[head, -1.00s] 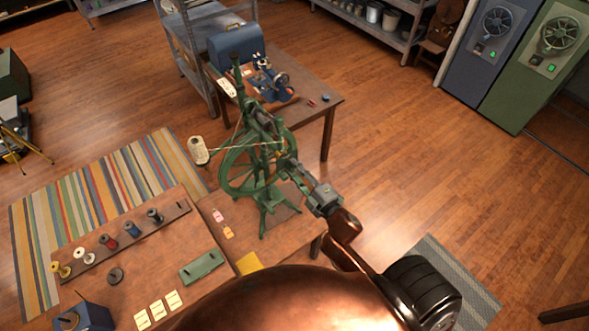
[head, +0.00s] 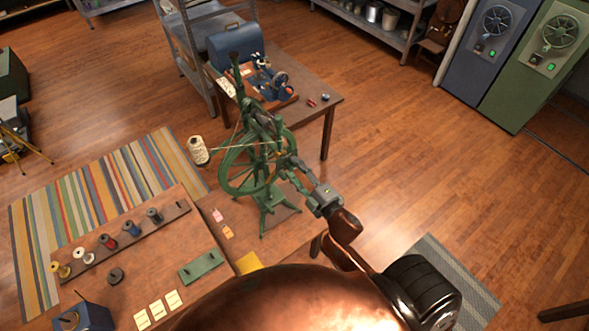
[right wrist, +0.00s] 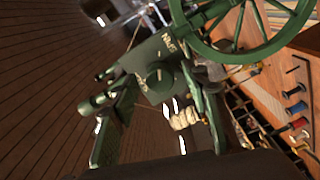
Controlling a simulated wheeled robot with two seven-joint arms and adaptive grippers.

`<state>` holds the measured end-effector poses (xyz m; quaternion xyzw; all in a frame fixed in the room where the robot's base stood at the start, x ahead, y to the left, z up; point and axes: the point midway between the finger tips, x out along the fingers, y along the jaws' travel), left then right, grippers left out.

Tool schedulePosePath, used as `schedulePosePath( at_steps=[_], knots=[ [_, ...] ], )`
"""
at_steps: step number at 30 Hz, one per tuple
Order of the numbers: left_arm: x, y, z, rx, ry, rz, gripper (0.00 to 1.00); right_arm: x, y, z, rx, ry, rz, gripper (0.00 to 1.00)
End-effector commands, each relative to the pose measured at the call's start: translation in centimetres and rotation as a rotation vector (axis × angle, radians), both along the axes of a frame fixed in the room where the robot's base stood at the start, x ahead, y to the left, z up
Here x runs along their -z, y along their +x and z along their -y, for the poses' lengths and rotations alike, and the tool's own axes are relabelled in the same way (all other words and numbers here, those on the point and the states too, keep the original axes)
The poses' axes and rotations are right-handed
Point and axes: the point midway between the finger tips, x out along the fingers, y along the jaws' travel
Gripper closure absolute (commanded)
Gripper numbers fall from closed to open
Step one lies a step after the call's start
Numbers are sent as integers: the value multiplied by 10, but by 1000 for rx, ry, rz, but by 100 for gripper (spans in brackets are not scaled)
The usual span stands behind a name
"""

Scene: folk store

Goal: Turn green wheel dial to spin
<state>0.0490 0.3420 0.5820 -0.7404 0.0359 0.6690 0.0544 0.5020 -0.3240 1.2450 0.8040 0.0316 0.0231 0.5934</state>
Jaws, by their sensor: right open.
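The green spinning wheel (head: 240,168) stands upright on the brown workbench. In the right wrist view its large spoked wheel (right wrist: 232,52) shows at the top. Below and left of it, a round green dial (right wrist: 160,76) sits on a green housing, with pale lettering beside it that I cannot read surely. My right gripper (head: 297,168) is open, at the right side of the spinning wheel near its rim and upper frame. I cannot tell whether it touches the frame. The dial is not distinct in the head view. My left gripper is not in view.
A rack of coloured spools (head: 130,233) and a green block (head: 201,266) lie on the bench. A table behind holds a blue sewing machine (head: 268,80). Open floor lies to the right.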

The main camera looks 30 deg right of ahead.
Motion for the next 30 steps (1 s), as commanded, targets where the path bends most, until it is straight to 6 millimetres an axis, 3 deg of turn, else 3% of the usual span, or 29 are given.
schedulePosePath(
  at_steps=[18, 30],
  knots=[
    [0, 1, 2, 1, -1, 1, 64, 1, -105, 9, 2, 1, -2, 58],
    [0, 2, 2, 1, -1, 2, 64, -1, -116, 9, 0, 0, 1, 58]
  ],
)
